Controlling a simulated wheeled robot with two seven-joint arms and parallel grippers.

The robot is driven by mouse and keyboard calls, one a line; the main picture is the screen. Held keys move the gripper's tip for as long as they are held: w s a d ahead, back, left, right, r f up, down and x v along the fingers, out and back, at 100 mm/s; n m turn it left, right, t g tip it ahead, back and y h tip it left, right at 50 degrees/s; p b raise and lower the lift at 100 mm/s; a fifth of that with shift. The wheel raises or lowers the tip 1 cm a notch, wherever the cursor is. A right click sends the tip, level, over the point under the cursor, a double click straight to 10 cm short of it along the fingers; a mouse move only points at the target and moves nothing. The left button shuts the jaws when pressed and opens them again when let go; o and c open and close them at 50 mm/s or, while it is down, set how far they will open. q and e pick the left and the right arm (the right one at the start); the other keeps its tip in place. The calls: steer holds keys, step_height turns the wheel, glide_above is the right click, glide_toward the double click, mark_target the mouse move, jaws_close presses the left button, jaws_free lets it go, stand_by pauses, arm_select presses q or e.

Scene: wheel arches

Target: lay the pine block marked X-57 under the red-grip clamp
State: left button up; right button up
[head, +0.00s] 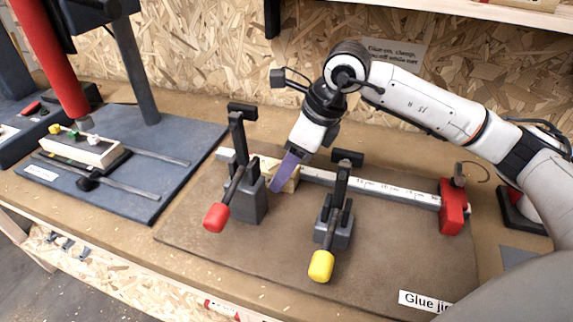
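The red-grip clamp (246,200) stands on the glue jig board (392,248), with its red handle (217,217) pointing toward the front and its black upper lever upright. A pale pine block (291,181) lies just right of and behind this clamp, against the pale rail. No marking on it can be read. My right gripper (279,188) points down at the block. One purple finger crosses in front of the block; the other is hidden, so its grip cannot be judged. My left gripper is not in view.
A yellow-grip clamp (333,228) stands to the right on the same board. A red end stop (454,207) sits at the rail's right end. A drill press with a blue base (150,203) is at left, holding a pale workpiece (84,151). The board's front middle is clear.

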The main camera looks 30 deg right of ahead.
steer(key=shift+r+p, duration=0.3)
steer(key=shift+r, duration=0.1)
steer(key=shift+r+p, duration=0.5)
steer(key=b+v, duration=0.1)
steer(key=v, duration=1)
steer(key=shift+r, duration=0.15)
